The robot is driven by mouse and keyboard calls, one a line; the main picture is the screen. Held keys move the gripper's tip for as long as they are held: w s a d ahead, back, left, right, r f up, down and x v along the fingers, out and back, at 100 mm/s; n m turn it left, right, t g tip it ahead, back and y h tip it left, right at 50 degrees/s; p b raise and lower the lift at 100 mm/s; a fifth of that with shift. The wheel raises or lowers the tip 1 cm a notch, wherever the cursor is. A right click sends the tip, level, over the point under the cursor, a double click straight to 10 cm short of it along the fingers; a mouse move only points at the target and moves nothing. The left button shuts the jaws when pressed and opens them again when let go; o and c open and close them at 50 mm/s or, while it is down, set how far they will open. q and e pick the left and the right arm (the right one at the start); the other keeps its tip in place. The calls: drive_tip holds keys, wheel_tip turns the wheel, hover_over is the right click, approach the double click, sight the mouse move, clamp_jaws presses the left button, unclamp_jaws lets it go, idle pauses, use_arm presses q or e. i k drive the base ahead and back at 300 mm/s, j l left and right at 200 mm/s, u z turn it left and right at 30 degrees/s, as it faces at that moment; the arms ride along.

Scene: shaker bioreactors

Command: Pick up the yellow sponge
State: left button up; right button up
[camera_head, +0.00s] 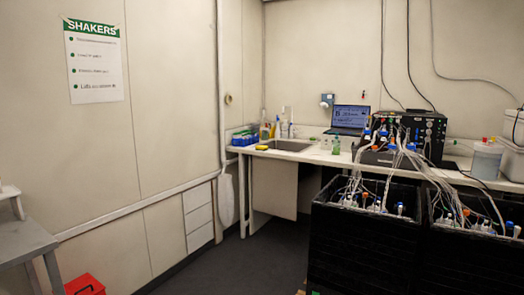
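The yellow sponge (262,148) is a small yellow block on the white counter (314,157), at the near left edge of the sink (288,146). It lies across the room, well away from the camera. Nothing is touching it from above, and bottles stand behind it. Neither of my grippers shows in the head view.
Two black crates (362,245) full of tubes and cables stand at the right front, before the counter. A laptop (348,119) and a black device (418,130) sit on the counter. A red box (85,285) and a grey table (25,240) are at left. Dark floor (235,268) lies open between.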

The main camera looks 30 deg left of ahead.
sight(260, 147)
drive_tip(key=i+j+u, duration=0.95)
drive_tip(key=i, duration=0.3)
drive_tip(key=i+j+u, duration=0.1)
drive_tip(key=i+u, duration=0.25)
drive_tip(key=i+j, duration=0.1)
drive_tip(key=i, duration=1.15)
drive_tip(key=i+z, duration=0.35)
drive_tip(key=i, duration=0.15)
drive_tip(key=i+j+z, duration=0.15)
drive_tip(key=i+z, duration=0.2)
drive_tip(key=i, duration=0.15)
